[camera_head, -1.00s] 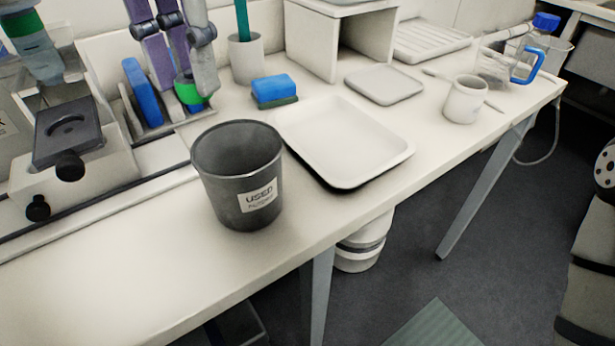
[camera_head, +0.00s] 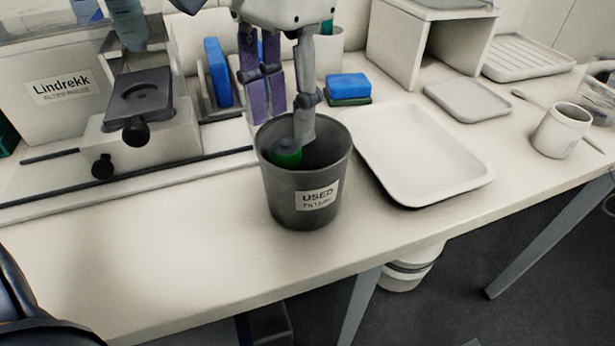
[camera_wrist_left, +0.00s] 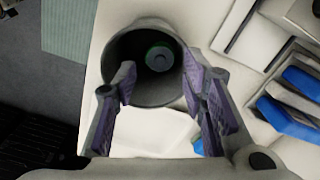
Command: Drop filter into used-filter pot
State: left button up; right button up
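The used-filter pot (camera_head: 283,205), dark grey with a "USED" label, stands upright near the bench's front edge. The filter, a cylinder with a green band (camera_head: 287,152), is inside the pot's mouth in the head view. In the left wrist view the filter (camera_wrist_left: 158,57) shows as a dark disc with a green ring, inside the pot (camera_wrist_left: 120,50). My left gripper (camera_head: 281,130) points down over the pot, one fingertip reaching inside the rim. In the left wrist view its purple-padded fingers (camera_wrist_left: 160,72) are spread apart with nothing between them. My right gripper is not in view.
A white tray (camera_head: 400,185) stands right of the pot. A blue sponge (camera_head: 348,86) lies behind it. A filter press (camera_head: 150,130) and a rack holding a blue panel (camera_head: 217,72) are to the left. The front-left bench top is clear.

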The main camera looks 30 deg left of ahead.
pick_arm(q)
notch_tip(320, 180, up, 12)
dwell(0.6)
